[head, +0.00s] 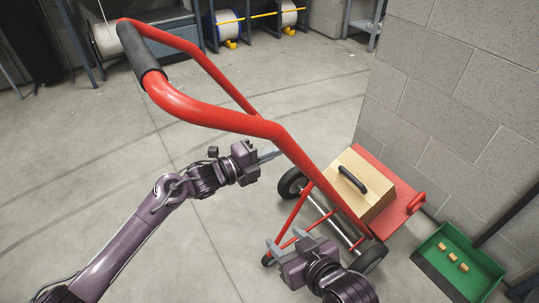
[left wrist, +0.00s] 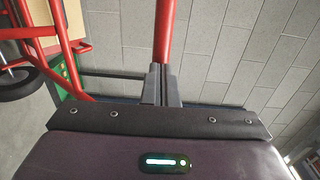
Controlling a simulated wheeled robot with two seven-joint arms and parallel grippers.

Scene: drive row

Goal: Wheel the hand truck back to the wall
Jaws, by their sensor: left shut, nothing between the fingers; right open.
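The red hand truck (head: 205,112) stands tilted on its wheels, its handle with the black grip (head: 140,52) at the upper left. A tan box (head: 352,182) with a black handle rests at its lower end, near the block wall. My left gripper (head: 272,155) is shut and empty, its tips close to the red frame; I cannot tell if they touch. In the left wrist view the shut fingers (left wrist: 161,84) point at a red tube (left wrist: 165,35). My right gripper (head: 287,240) is open and empty, low beside the lower frame and wheels.
A grey block wall (head: 463,75) rises at the right. A green bin (head: 435,262) with several small orange-tan blocks lies at the lower right. Cable reels (head: 228,25) and shelving stand along the back. The floor at left and centre is clear.

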